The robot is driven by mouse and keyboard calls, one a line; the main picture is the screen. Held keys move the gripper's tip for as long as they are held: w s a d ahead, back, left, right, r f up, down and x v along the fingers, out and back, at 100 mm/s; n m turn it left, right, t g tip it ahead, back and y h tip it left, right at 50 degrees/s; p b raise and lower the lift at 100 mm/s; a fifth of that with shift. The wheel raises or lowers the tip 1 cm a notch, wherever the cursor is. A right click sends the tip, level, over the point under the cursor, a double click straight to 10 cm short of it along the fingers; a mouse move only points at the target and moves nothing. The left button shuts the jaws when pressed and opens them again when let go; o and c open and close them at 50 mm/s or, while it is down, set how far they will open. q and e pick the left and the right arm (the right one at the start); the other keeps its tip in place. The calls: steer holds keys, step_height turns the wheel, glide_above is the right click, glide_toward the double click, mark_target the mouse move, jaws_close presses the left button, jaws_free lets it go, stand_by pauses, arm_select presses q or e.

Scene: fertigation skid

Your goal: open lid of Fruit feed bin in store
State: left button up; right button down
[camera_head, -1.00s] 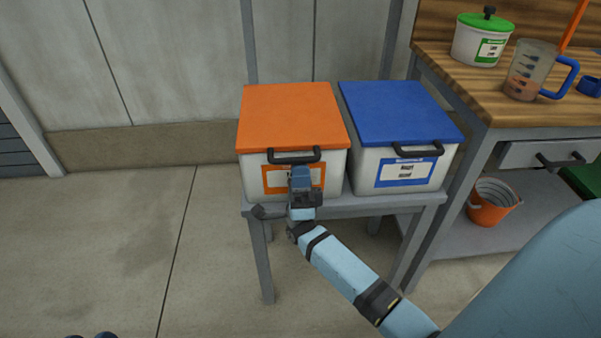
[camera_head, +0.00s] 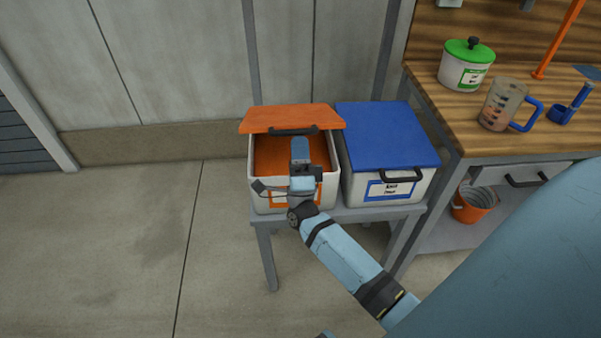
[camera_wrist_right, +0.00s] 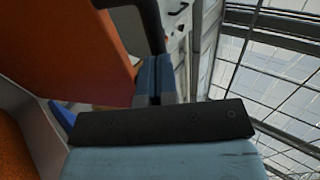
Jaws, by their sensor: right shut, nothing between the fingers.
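The orange-lidded bin (camera_head: 252,190) is a white box at the left of the stand; its front label is partly behind my gripper and unreadable. Its orange lid (camera_head: 285,117) is tilted up at the front and partly open, with orange contents or lining visible inside. The lid's dark handle (camera_head: 293,131) is on the raised front edge. My right gripper (camera_head: 300,146) is shut and empty, in front of the opening just below the handle. In the right wrist view, the shut fingers (camera_wrist_right: 155,78) are close beside the lid's orange face (camera_wrist_right: 75,45) and dark handle (camera_wrist_right: 151,25).
A white bin with a closed blue lid (camera_head: 385,135) stands close on the right on the same grey stand (camera_head: 350,214). A wooden bench (camera_head: 445,108) with a green-lidded pot (camera_head: 466,65) and jug (camera_head: 502,105) is farther right. Floor at left is clear.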

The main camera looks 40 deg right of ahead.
steer(key=w+d+r+g+y+p, duration=0.1)
steer(key=w+d+r+g+p, duration=0.25)
steer(key=r+p, duration=0.5)
steer(key=w+d+r+g+y+p, duration=0.2)
steer(key=w+r+p, duration=0.3)
steer(key=r+p, duration=0.3)
arm_select(q)
step_height(320, 180, up, 16)
steer(key=s+a+p, duration=0.1)
steer(key=p, duration=0.3)
steer(key=shift+a+r, duration=0.2)
steer(key=shift+a, duration=0.15)
arm_select(e)
steer(key=x, duration=1.7)
steer(key=shift+w+g+y, duration=0.35)
steer(key=shift+w+y, duration=0.05)
arm_select(q)
steer(key=shift+s+d+f, duration=0.1)
steer(key=shift+f, duration=0.05)
arm_select(e)
steer(key=shift+f, duration=0.1)
arm_select(q)
steer(key=shift+y, duration=0.3)
